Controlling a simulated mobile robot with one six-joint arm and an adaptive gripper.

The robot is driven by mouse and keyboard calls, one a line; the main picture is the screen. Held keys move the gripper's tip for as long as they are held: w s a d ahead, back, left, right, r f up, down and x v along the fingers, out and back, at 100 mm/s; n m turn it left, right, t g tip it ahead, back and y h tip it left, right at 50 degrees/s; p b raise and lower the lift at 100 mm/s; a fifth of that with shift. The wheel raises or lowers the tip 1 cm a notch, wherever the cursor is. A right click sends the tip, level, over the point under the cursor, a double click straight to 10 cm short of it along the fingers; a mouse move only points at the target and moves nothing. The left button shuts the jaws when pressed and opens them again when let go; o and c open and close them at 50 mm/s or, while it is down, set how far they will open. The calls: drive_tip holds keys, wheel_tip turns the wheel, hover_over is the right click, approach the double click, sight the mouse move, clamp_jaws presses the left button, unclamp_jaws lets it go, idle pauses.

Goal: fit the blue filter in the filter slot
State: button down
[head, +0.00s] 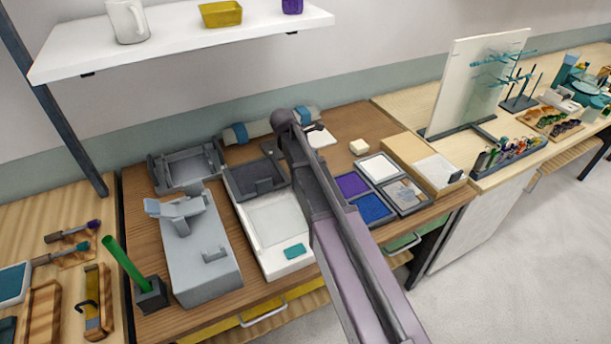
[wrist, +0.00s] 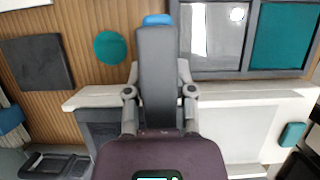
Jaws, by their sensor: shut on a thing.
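My gripper (wrist: 157,38) is shut in the wrist view. A small blue edge, apparently the blue filter (wrist: 157,19), shows just past its fingertips; the rest is hidden behind the fingers. In the head view my arm hides the gripper. The white instrument (head: 272,226) stands left of my arm, with a dark grey section (head: 240,178) at its far end. That section also shows in the wrist view (wrist: 96,116), partly behind my gripper. I cannot make out the slot opening clearly. My gripper appears above the instrument's tray-side edge.
A dark-framed tray with purple (head: 352,185), deep blue (head: 375,208) and pale panes (head: 380,168) lies right of my arm. A grey device (head: 203,258) and a green rod in a holder (head: 123,263) stand left. A white shelf (head: 190,38) hangs above.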

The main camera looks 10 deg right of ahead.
drive_tip(key=shift+f+b, duration=0.35)
drive_tip(key=shift+f, duration=0.3)
drive_tip(key=shift+f+b, duration=1.9)
drive_tip(key=shift+f, duration=0.15)
drive_tip(key=shift+c, duration=2.3)
unclamp_jaws()
